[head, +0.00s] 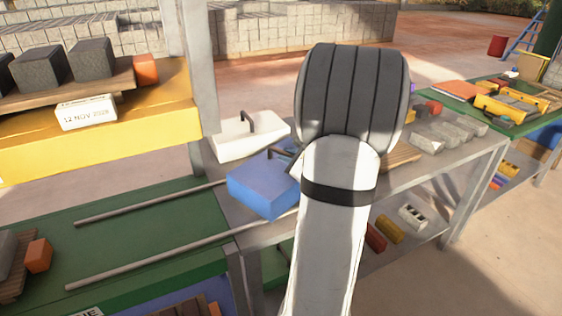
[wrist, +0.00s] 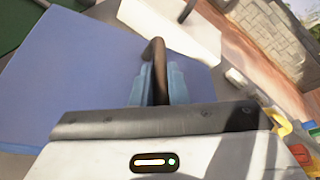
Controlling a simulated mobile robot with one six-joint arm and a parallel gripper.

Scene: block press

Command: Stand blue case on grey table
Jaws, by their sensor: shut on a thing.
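The blue case (head: 262,186) is at the near left corner of the grey table (head: 468,165), just in front of a white case. In the wrist view the blue case (wrist: 70,85) fills the left side, with its dark handle (wrist: 158,70) between my fingers. My gripper (wrist: 157,88) is shut on that handle. In the head view my arm hides most of the gripper and the case's right end. I cannot tell whether the case's underside touches the tabletop.
The white case (head: 248,138) with a dark handle stands right behind. Grey blocks (head: 450,132) lie on the table's right part. A green bench with two metal rails (head: 150,205) adjoins on the left, below a yellow press (head: 150,120). A lower shelf holds several bricks (head: 390,230).

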